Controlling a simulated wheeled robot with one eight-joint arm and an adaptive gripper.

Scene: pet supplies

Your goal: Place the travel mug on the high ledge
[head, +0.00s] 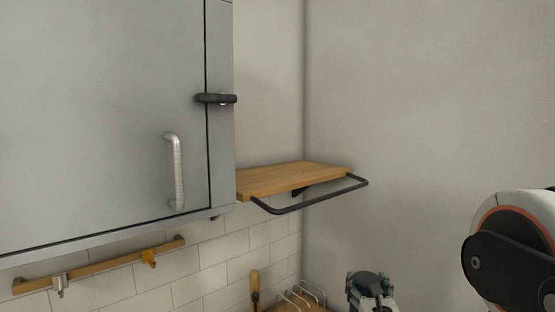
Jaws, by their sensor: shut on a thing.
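The high ledge (296,179) is a wooden shelf board in the wall corner, right of the grey cabinet. A dark metal rail runs around its front, and its top is bare. My gripper (369,290) is at the bottom edge, right of the ledge and lower in the picture. It is shut on a dark, round-topped thing (367,281), which looks like the travel mug. Only its top shows clearly; its lower part is hidden or out of frame.
A grey cabinet (95,110) with a metal handle (175,172) and dark latch (216,98) fills the left. Below are a wooden hook rail (105,265), a wooden-handled tool (254,285) and a wire rack (300,298). The wall right of the ledge is clear.

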